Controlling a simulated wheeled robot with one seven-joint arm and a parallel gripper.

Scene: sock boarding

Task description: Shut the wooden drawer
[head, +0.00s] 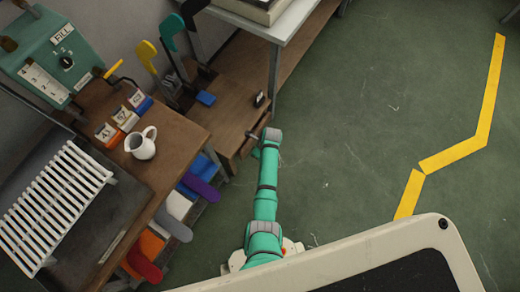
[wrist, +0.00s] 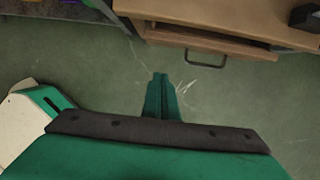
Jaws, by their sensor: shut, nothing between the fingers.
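The wooden drawer (wrist: 212,42) shows in the wrist view under a brown wooden top, with its front edge standing a little out and a dark bar handle (wrist: 205,62) on it. In the head view the drawer (head: 243,147) is at the low cabinet's right end, partly hidden by my arm. My gripper (wrist: 161,77) is shut and empty. In the wrist view its fingertips are over the green floor, left of the handle and apart from the drawer. In the head view my wrist is close beside the drawer front, and the fingers are mostly hidden.
A brown bench (head: 180,140) holds a white jug (head: 141,144) and labelled blocks. Coloured socks (head: 200,187) hang below its edge. A grey table (head: 285,25) stands behind the cabinet. A small dark block (wrist: 305,17) sits on the cabinet top. The green floor to the right is clear.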

